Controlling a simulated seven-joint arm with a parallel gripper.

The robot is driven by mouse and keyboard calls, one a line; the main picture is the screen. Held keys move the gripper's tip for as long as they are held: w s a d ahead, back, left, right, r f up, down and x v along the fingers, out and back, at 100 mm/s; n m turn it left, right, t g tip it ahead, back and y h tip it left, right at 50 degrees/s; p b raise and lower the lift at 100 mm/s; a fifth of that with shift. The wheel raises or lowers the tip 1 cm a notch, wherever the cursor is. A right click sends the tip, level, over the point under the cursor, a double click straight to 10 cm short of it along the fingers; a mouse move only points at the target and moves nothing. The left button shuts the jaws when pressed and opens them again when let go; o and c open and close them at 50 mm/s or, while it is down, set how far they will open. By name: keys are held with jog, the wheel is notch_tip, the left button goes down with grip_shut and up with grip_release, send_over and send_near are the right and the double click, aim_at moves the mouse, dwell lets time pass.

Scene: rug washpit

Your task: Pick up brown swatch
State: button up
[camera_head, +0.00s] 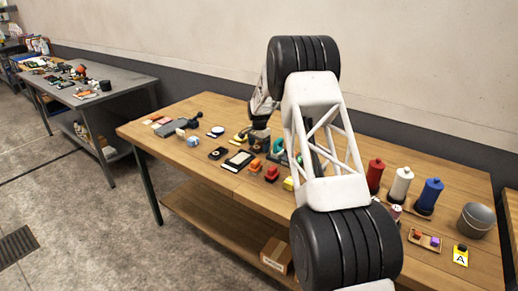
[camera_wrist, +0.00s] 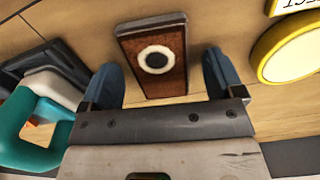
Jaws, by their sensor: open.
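The brown swatch (camera_wrist: 163,84) is a flat brown rectangle with a dark edge and a white ring around a dark centre. It lies on the wooden table in the wrist view. My gripper (camera_wrist: 160,62) is open, with one blue-grey finger on each side of the swatch's near part. Gaps show between the fingers and the swatch, and nothing is held. In the head view my gripper (camera_head: 259,137) is low over the table's middle, partly behind my arm. I cannot make out the swatch there.
In the wrist view, a teal-and-white object (camera_wrist: 22,125) and a dark object (camera_wrist: 58,58) lie left; a yellow disc (camera_wrist: 293,48) lies right. In the head view, red, white and blue spools (camera_head: 401,186) and a grey bucket (camera_head: 476,220) stand right. Several small items crowd the table.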

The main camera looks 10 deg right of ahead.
aim_at(259, 146)
dwell(0.4)
jog(key=c, duration=1)
jog(key=shift+r, duration=0.15)
jog(key=shift+r, duration=4.9)
jog(key=shift+n, duration=0.6)
jog(key=s+a, duration=0.6)
jog(key=s+a+f, duration=0.1)
jog(key=s+a, duration=0.2)
jog(key=a, duration=0.1)
jog(key=shift+s+a, duration=0.1)
